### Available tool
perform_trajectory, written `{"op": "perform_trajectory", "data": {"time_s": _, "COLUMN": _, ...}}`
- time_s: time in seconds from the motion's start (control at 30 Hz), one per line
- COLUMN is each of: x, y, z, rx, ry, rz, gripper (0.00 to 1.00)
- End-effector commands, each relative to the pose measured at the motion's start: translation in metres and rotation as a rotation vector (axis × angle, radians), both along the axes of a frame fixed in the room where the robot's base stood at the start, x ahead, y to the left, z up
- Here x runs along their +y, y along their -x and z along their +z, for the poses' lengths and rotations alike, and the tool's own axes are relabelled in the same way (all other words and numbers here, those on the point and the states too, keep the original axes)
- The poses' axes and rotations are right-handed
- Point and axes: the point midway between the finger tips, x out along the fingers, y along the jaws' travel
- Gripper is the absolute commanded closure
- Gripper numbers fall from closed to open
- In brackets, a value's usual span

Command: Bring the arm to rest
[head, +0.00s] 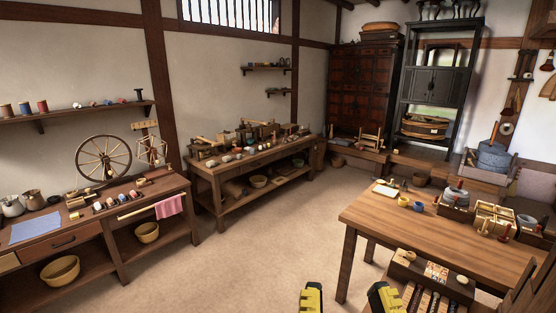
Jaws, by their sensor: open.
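My gripper (344,300) shows at the bottom edge of the head view, right of the middle. Its two yellow and black fingers stand well apart. The rest of my arm is out of view.
The wooden table (395,208) at the right bears grinding stones, boxes and small cups. A low box of goods (432,271) stands at its front. Benches line the left wall and back. The tan floor (250,245) in the middle is clear.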

Motion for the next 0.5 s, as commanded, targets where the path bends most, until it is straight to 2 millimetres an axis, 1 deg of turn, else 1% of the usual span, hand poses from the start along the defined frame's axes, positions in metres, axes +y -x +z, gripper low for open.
{"op": "perform_trajectory", "data": {"time_s": 0.03, "x": 0.0, "y": 0.0, "z": 0.033, "rx": -0.002, "ry": 0.0, "rz": 0.0, "gripper": 0.5}}
{"op": "perform_trajectory", "data": {"time_s": 0.17, "x": 0.0, "y": 0.0, "z": 0.076, "rx": -0.002, "ry": 0.0, "rz": 0.0, "gripper": 0.5}}
{"op": "perform_trajectory", "data": {"time_s": 0.27, "x": 0.0, "y": 0.0, "z": 0.117, "rx": -0.001, "ry": -0.001, "rz": 0.0, "gripper": 0.5}}
{"op": "perform_trajectory", "data": {"time_s": 0.3, "x": 0.0, "y": 0.0, "z": 0.135, "rx": -0.001, "ry": -0.002, "rz": 0.001, "gripper": 0.5}}
{"op": "perform_trajectory", "data": {"time_s": 0.37, "x": 0.0, "y": 0.0, "z": 0.163, "rx": -0.001, "ry": -0.002, "rz": 0.001, "gripper": 0.5}}
{"op": "perform_trajectory", "data": {"time_s": 0.4, "x": 0.0, "y": -0.001, "z": 0.181, "rx": -0.001, "ry": -0.003, "rz": 0.001, "gripper": 0.5}}
{"op": "perform_trajectory", "data": {"time_s": 0.47, "x": 0.0, "y": -0.001, "z": 0.207, "rx": -0.001, "ry": -0.004, "rz": 0.001, "gripper": 0.5}}
{"op": "perform_trajectory", "data": {"time_s": 0.5, "x": 0.0, "y": -0.001, "z": 0.225, "rx": -0.001, "ry": -0.004, "rz": 0.001, "gripper": 0.5}}
